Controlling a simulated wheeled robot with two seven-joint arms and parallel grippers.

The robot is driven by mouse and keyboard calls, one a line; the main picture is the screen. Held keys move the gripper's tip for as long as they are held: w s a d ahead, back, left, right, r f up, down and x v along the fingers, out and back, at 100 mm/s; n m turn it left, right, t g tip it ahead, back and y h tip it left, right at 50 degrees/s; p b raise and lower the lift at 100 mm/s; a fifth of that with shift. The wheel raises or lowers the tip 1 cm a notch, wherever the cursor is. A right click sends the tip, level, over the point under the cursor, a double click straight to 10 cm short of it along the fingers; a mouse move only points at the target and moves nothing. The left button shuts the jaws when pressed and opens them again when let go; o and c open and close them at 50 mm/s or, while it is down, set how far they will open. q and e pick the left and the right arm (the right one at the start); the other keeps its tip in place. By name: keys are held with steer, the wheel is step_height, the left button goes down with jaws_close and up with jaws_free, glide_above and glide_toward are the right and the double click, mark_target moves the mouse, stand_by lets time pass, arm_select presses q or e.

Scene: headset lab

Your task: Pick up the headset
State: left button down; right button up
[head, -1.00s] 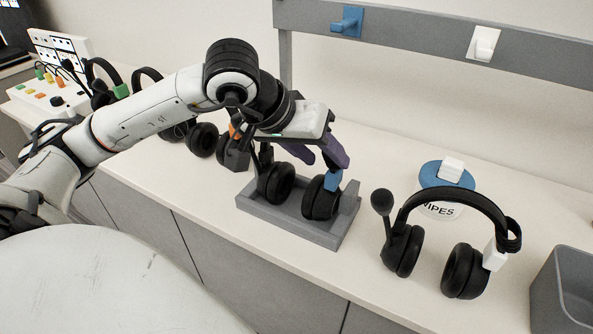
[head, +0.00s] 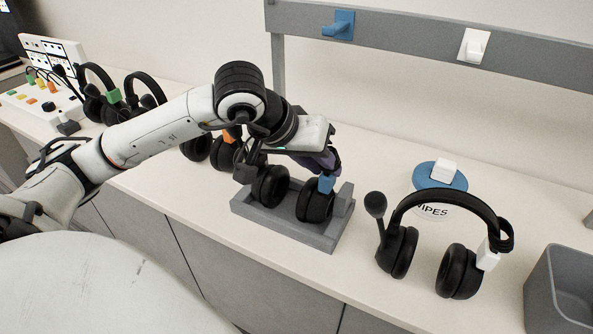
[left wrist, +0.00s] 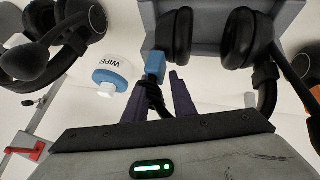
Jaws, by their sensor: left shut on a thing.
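A black headset with a blue clip (head: 315,202) sits with its ear cups in a grey cradle (head: 292,232) on the bench. In the left wrist view its ear cups (left wrist: 240,38) are at the top, in front of the cradle. My left gripper (head: 322,160) reaches down over this headset. Its purple fingers are shut on the headband, which shows dark between them in the left wrist view (left wrist: 158,96). My arm hides much of the headband in the head view. My right gripper is in neither view.
A headset with a white clip (head: 458,272) stands at right, near a wipes tub (head: 440,175) and a grey bin (head: 558,290). An orange-clip headset (head: 222,152) and others stand at left, beside a control box (head: 40,98). A rail with blue (head: 338,25) and white (head: 474,45) hooks is behind.

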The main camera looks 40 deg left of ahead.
arm_select(q)
step_height(320, 180, up, 9)
steer(key=shift+r+p, duration=0.15)
steer(key=shift+p, duration=0.45)
steer(key=shift+r, duration=0.4)
